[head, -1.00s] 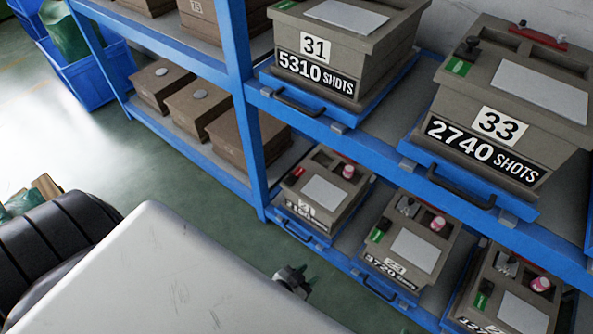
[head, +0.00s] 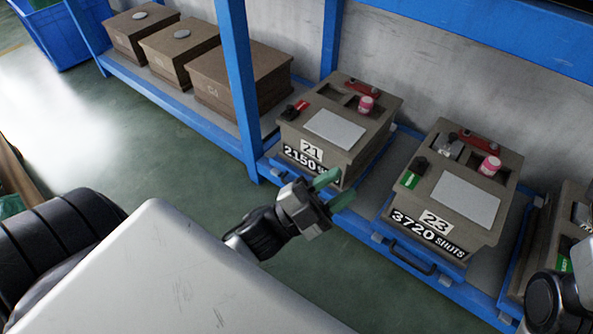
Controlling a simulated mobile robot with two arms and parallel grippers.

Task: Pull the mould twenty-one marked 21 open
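Mould 21 (head: 338,127) is a grey-brown box with a white label "21", a "2150" shots plate partly covered by my gripper, a red tag and a pink-capped part on top. It sits on a blue sliding tray (head: 272,166) on the low shelf, level with its neighbours. My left gripper (head: 334,189) has green fingertips, apart with a gap between them. It is in front of the mould's lower right front corner and hides the tray handle there. I see nothing between the fingers; contact with the handle cannot be told. My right gripper's fingers are not in view.
Mould 23 (head: 458,190) stands to the right on its own tray with a black handle (head: 412,258). A blue post (head: 238,80) rises left of mould 21. Brown boxes (head: 238,78) fill the left shelf. The green floor (head: 150,150) in front is clear.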

